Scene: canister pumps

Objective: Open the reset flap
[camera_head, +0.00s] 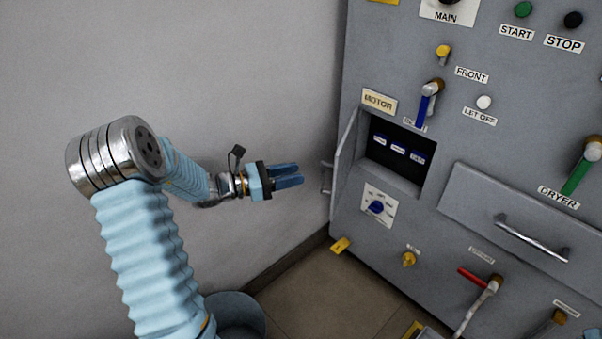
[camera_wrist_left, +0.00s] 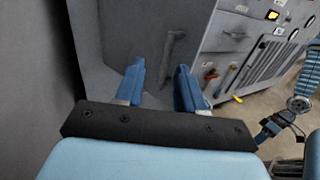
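A grey flap (camera_head: 344,158) at the left of a recess (camera_head: 394,163) in the grey panel stands swung outward, seen nearly edge-on in the head view. Its bar handle (camera_head: 326,178) faces left. Small blue labelled parts show inside the open recess. In the left wrist view the flap's face fills the area ahead, with the handle (camera_wrist_left: 172,58) beyond the fingers. My left gripper (camera_head: 288,176) is left of the handle, apart from it in the head view. Its blue fingers (camera_wrist_left: 160,88) are spread with nothing between them.
The panel carries a blue-handled valve (camera_head: 426,104), a blue knob (camera_head: 376,207) and a yellow knob (camera_head: 408,259) near the recess. A closed grey cover with a bar handle (camera_head: 530,241) is to the right. Bare wall (camera_head: 240,70) lies behind my left arm.

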